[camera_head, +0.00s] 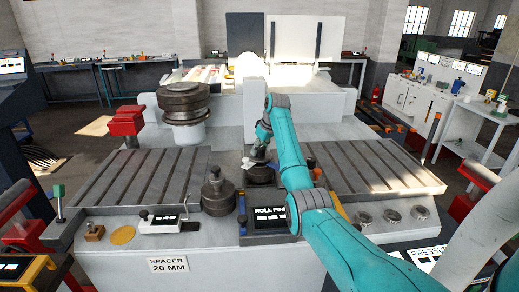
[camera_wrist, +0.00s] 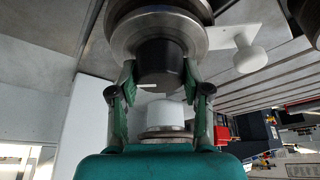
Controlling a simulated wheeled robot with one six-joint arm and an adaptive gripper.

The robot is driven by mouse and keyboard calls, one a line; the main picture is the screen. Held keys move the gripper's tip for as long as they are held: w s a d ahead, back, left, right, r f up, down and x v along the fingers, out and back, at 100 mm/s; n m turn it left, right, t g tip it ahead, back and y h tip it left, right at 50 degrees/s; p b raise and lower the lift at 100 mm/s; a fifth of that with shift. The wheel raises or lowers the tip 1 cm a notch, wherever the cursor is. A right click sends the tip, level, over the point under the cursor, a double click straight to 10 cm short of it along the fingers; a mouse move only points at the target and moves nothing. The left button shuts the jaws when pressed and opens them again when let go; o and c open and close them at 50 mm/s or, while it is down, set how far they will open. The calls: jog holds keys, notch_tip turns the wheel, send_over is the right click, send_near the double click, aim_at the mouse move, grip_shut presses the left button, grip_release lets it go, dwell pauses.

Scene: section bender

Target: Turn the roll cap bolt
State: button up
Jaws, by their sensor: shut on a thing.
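My gripper (camera_head: 262,146) reaches down over a dark roll (camera_head: 262,174) in the middle of the bender. In the wrist view, the fingers of my gripper (camera_wrist: 160,82) stand on either side of a dark cylindrical bolt head (camera_wrist: 160,62) and are shut on it. The bolt head sits at the centre of round metal discs (camera_wrist: 155,20), the roll and its cap. A white knob (camera_wrist: 250,58) on a white plate sticks out beside the discs; it also shows in the head view (camera_head: 247,163). The finger contact is partly hidden in the head view.
A second roll (camera_head: 217,192) stands to the left, and a larger stacked roll (camera_head: 184,100) behind it. Slotted plates (camera_head: 140,180) flank the middle. A screen reading "ROLL P…" (camera_head: 270,217) stands in front, partly hidden by my arm. A spacer label (camera_head: 169,264) is at the front.

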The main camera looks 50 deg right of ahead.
jog(key=n+y, duration=0.1)
jog(key=n, duration=0.4)
jog(key=shift+y, duration=0.4)
jog(key=shift+n+g+y, duration=0.3)
jog(key=shift+n+y, duration=0.4)
jog(key=shift+n, duration=1.3)
jog(key=o, duration=1.2)
jog(key=shift+c, duration=0.2)
jog(key=v, duration=1.2)
